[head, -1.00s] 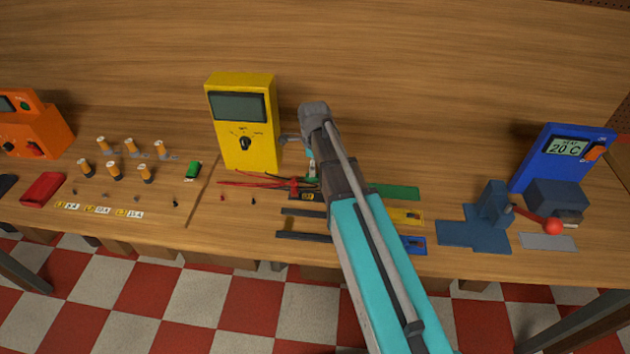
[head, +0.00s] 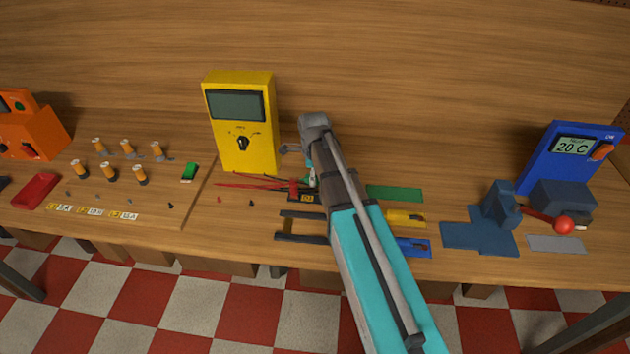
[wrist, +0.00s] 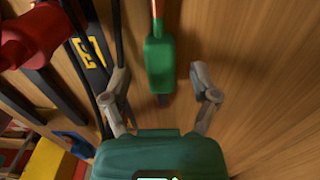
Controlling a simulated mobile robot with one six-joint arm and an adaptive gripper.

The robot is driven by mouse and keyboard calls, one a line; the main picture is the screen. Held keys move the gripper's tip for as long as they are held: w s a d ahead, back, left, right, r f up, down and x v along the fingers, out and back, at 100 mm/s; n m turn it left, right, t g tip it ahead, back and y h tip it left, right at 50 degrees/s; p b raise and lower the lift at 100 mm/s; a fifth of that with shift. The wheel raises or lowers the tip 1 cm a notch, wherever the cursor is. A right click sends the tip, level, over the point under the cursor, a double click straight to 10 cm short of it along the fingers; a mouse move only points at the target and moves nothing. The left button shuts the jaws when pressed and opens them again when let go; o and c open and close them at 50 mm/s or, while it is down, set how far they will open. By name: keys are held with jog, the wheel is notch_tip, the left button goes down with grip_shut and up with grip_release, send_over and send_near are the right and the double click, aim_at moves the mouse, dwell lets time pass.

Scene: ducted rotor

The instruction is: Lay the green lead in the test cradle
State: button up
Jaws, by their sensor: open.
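The green lead (wrist: 160,62) has a green handle with a copper-coloured part at its top end and a dark tip at its lower end, in the wrist view. My gripper (wrist: 159,80) is open, with one finger on each side of the handle and visible gaps to both. In the head view my gripper (head: 312,180) is low over the bench beside the yellow meter, largely hidden by my arm. A black block with a yellow label (head: 305,197) is close by; it also shows in the wrist view (wrist: 92,52). I cannot tell which fixture is the test cradle.
The yellow meter (head: 241,125) stands behind, with red and dark leads (head: 250,184) trailing from it. Dark bars (head: 300,238) lie in front. A red part (wrist: 35,35) is close to the left finger. A blue press-like fixture (head: 490,225) is at right.

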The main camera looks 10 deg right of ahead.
grip_shut()
dwell(0.4)
jog(key=shift+r, duration=0.15)
jog(key=shift+r+p, duration=0.95)
jog(key=shift+p, duration=0.15)
jog(key=s+r+p, duration=1)
jog(key=s+p, duration=0.1)
jog(key=s, duration=0.3)
jog(key=shift+r, duration=0.4)
jog(key=shift+a, duration=0.1)
